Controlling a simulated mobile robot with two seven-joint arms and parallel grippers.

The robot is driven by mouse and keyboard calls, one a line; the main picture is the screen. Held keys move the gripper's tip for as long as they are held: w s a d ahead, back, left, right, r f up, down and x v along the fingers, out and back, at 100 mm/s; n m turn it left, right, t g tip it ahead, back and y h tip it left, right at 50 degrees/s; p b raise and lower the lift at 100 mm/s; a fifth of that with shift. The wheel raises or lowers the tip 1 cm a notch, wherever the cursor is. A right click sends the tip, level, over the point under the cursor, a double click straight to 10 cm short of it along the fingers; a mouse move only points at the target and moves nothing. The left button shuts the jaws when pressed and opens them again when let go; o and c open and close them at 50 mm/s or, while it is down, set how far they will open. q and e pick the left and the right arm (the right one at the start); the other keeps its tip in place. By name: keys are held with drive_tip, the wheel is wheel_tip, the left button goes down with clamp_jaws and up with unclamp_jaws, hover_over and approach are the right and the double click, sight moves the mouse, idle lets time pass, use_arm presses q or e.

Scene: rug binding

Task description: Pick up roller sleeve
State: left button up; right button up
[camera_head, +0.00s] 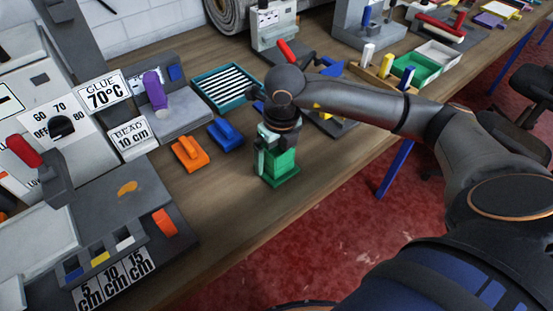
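My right arm comes in from the right and bends down at the middle of the bench. Its gripper (277,150) points down at a green block-like object (281,172) standing on the wooden bench near the front edge. The fingers overlap the object's top, and I cannot tell whether they are closed on it. I cannot tell for sure which thing is the roller sleeve. A purple rounded piece (155,90) stands upright on a grey stand at the left, apart from the gripper. My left gripper is not in view.
An orange block (190,154) and a blue block (226,135) lie left of the gripper. A teal tray with striped contents (226,72) is behind them. Grey machines with labels fill the left. A green tray (418,72) sits at the right. The bench front (235,215) is clear.

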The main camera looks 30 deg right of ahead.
drive_tip(key=c, duration=1.5)
clamp_jaws()
drive_tip(key=shift+r, duration=0.15)
